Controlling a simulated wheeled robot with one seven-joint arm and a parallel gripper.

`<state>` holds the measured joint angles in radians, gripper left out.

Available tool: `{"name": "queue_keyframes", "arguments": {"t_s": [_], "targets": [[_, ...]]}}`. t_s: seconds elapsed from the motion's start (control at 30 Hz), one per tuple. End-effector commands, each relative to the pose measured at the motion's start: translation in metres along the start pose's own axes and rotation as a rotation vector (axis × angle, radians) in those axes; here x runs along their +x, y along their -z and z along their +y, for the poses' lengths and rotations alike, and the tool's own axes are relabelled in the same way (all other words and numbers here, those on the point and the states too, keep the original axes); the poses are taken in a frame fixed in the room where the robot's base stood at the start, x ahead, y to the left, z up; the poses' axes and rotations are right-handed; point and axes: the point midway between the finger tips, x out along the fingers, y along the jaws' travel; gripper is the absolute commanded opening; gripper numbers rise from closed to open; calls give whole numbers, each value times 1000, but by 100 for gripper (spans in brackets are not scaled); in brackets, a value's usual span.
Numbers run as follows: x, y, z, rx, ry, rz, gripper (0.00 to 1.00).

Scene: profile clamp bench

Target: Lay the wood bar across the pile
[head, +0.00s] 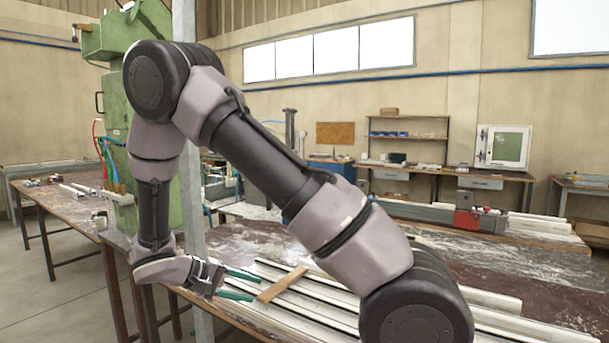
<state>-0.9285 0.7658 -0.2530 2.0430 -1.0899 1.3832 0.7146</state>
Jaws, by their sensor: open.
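The wood bar (283,284) is a short light-brown strip. It lies crosswise over the pile of long pale profiles (322,313) on the bench, at a slant to their length. My gripper (257,288) has two teal fingers, spread apart and pointing right towards the bar's left side. Nothing shows between the fingers. The lower fingertip appears close to the bar's near end; I cannot tell whether it touches. My own arm hides the right-hand middle of the pile.
The brown bench top (250,238) behind the pile is mostly bare. More profiles and a red clamp part (467,220) lie further back right.

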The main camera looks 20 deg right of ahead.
Motion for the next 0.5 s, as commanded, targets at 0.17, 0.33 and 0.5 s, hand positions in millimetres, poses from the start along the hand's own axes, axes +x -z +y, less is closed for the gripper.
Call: {"name": "queue_keyframes", "arguments": {"t_s": [0.17, 0.33, 0.5], "targets": [[-6, -16, 52, 66, 248, -114, 49], [-13, -34, 97, 136, 477, -168, 49], [-23, -53, 142, 223, 694, -170, 49]]}}
